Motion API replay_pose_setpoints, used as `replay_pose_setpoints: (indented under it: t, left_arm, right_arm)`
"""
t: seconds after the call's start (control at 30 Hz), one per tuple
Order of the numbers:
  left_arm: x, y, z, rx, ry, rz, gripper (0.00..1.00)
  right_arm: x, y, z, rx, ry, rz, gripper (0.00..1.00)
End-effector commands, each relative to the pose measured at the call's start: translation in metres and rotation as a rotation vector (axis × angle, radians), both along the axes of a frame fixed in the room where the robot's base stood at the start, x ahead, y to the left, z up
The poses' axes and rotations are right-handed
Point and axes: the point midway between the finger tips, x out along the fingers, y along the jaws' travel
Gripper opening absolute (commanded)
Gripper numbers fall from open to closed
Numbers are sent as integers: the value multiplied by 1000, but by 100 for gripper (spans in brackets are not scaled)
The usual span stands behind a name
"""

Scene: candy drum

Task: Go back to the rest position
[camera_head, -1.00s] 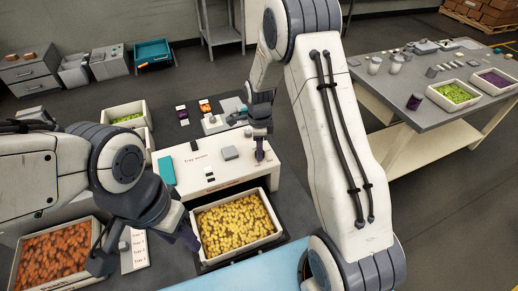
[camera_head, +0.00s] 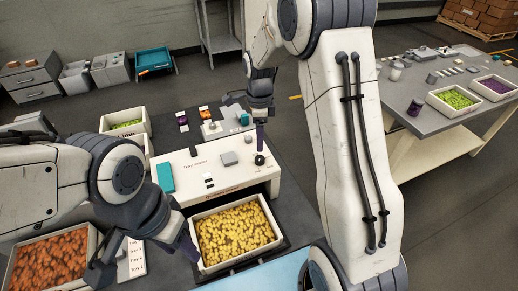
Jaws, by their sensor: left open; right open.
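My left gripper (camera_head: 143,258) is low at the left, between the tray of orange candy (camera_head: 50,262) and the tray of yellow candy (camera_head: 236,236). Its fingers are spread and I see nothing between them. My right gripper (camera_head: 260,132) hangs above the back right part of the white tray washer (camera_head: 222,172), its fingers pointing down. It holds nothing that I can see, and the arm hides part of it. The yellow tray sits in front of the washer.
A labelled card (camera_head: 131,259) lies beside the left gripper. A tray of green candy (camera_head: 125,121) stands behind. A side table (camera_head: 415,124) at the right holds a green tray (camera_head: 454,101) and a purple tray (camera_head: 494,88).

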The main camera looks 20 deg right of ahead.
Motion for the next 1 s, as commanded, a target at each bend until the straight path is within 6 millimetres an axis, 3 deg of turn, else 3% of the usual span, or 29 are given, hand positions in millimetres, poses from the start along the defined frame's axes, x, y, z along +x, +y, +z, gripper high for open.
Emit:
replay_pose_setpoints:
  t: [0.2,0.73,0.87,1.0]
  left_arm:
    - [0,0,-3,0,0,0,48]
    - [0,0,-3,0,0,0,48]
    - [0,0,-3,0,0,0,48]
    - [0,0,-3,0,0,0,48]
  right_arm:
    - [0,0,20,0,-1,0,72]
    - [-2,4,24,1,-1,23,72]
    - [-19,32,37,5,-8,223,72]
    - [-68,87,60,15,-23,689,72]
